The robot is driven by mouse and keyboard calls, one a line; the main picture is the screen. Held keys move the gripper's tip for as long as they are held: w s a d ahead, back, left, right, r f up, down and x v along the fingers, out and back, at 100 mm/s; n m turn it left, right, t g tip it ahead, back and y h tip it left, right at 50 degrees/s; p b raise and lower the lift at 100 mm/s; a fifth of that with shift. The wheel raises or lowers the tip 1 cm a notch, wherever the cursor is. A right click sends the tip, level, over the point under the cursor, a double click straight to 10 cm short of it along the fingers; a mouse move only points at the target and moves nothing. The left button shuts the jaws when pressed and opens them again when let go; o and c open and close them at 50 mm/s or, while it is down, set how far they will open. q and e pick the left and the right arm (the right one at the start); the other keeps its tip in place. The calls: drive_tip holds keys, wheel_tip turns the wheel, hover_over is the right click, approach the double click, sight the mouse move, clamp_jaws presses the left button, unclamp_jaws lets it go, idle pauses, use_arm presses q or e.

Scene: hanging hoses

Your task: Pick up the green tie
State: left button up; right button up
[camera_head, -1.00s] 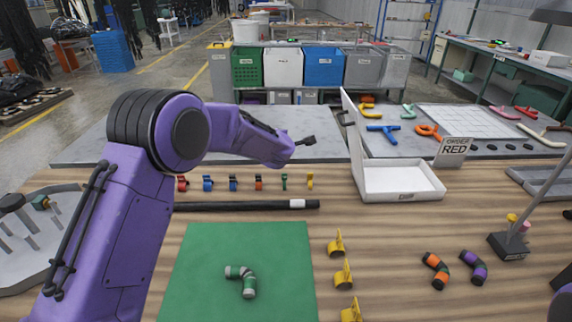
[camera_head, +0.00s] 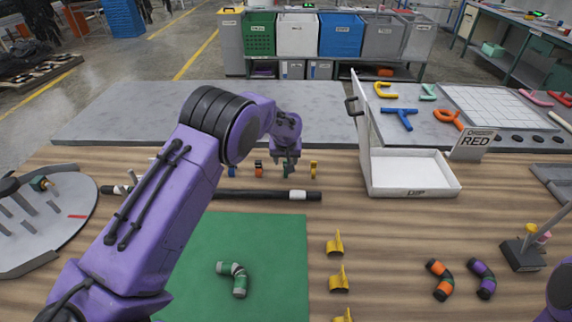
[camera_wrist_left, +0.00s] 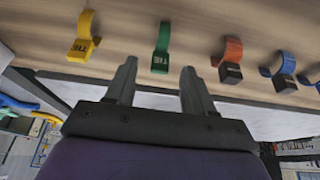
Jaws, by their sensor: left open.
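The green tie (camera_wrist_left: 161,48) stands in the row of ties on the wooden table, between the yellow tie (camera_wrist_left: 83,36) and the orange tie (camera_wrist_left: 231,58) in the left wrist view. My left gripper (camera_wrist_left: 156,75) is open and empty, its two fingers apart on either side of the green tie's line but short of it. In the head view my left gripper (camera_head: 286,167) is over the row between the orange tie (camera_head: 259,169) and the yellow tie (camera_head: 313,169) and hides the green tie. My right gripper is out of view.
A black bar (camera_head: 262,195) lies in front of the ties. A white tray (camera_head: 412,187) stands to their right. A green mat (camera_head: 275,265) carries a hose piece (camera_head: 236,278). Yellow clips (camera_head: 336,243) line the mat's right side.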

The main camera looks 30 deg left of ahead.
sight(285, 161)
use_arm(q)
drive_tip(key=x, duration=0.3)
drive_tip(key=shift+w+a+p, duration=0.1)
drive_tip(key=shift+w+p, duration=0.15)
drive_tip(key=shift+p, duration=0.05)
drive_tip(key=shift+s+f, duration=0.1)
drive_tip(key=shift+s, duration=0.2)
clamp_jaws()
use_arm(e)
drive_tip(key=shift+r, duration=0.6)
